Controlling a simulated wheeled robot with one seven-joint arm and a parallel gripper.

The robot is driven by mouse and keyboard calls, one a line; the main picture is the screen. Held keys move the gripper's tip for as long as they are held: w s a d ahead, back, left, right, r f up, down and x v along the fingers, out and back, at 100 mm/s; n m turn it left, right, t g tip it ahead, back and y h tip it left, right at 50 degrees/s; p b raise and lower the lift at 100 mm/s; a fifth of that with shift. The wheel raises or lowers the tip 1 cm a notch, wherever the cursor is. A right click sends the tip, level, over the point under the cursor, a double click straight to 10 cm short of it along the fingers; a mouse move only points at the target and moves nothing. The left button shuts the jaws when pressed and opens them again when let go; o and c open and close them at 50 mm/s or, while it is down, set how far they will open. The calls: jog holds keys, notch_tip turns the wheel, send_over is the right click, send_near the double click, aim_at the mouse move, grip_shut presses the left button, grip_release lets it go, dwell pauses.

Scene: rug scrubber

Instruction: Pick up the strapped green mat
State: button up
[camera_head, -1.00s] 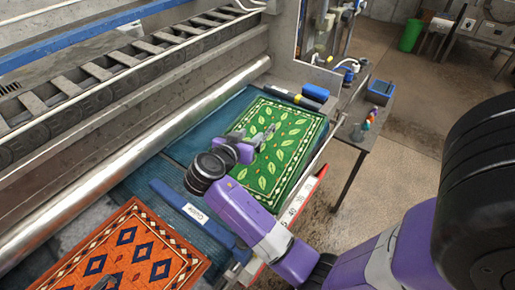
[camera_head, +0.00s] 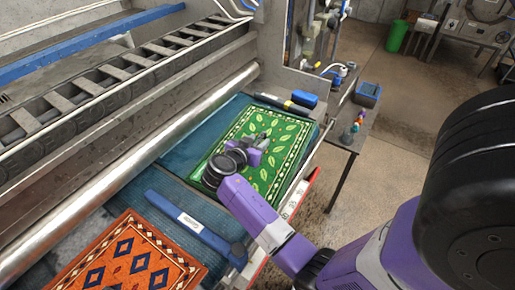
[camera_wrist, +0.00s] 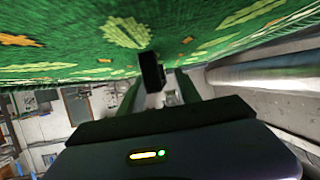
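The green mat (camera_head: 262,150) has a yellow leaf pattern and a pale border. It lies flat on the blue-green bed of the machine in the head view. I cannot make out a strap on it. My gripper (camera_head: 262,139) is over the middle of the mat, and my wrist hides part of it. In the wrist view the green mat (camera_wrist: 70,40) fills the top, very near a dark finger (camera_wrist: 152,72). Whether the fingers touch the mat, and how far apart they are, I cannot tell.
An orange patterned mat (camera_head: 130,262) lies at the lower left. A blue bar with a white label (camera_head: 190,222) lies between the mats. A metal roller (camera_head: 130,178) runs along the left. A blue block (camera_head: 304,99) and a small side table with bottles (camera_head: 352,130) stand beyond.

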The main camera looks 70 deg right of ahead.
grip_shut()
dwell(1.4)
